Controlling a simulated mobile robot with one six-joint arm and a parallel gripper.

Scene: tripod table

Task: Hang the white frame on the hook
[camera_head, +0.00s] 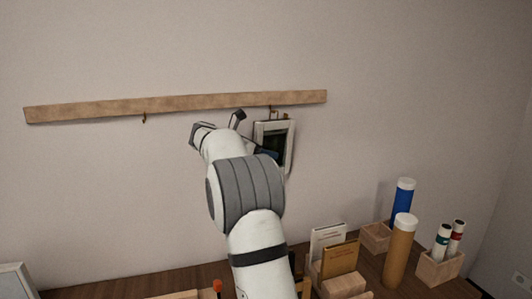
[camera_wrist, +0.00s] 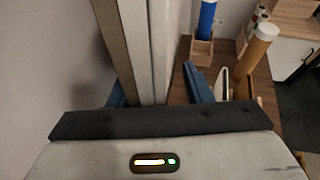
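The white frame (camera_head: 290,150), with a dark picture area, is upright against the wall under the right end of the wooden rail (camera_head: 180,103). Its top meets the right hook area (camera_head: 271,110); I cannot tell whether it hangs on the hook. A second hook (camera_head: 144,118) on the left part of the rail is bare. My gripper (camera_wrist: 157,88) is at the frame, mostly hidden by my arm in the head view. In the wrist view the frame's edge (camera_wrist: 157,45) runs between the two blue fingers, with a visible gap to the right finger.
The table (camera_head: 190,282) below holds a blue tube (camera_head: 403,203), a tan tube (camera_head: 400,250), small tubes in a wooden holder (camera_head: 437,270), and books (camera_head: 328,240) in a rack. A grey-white object (camera_head: 15,281) stands at lower left. The wall left of my arm is clear.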

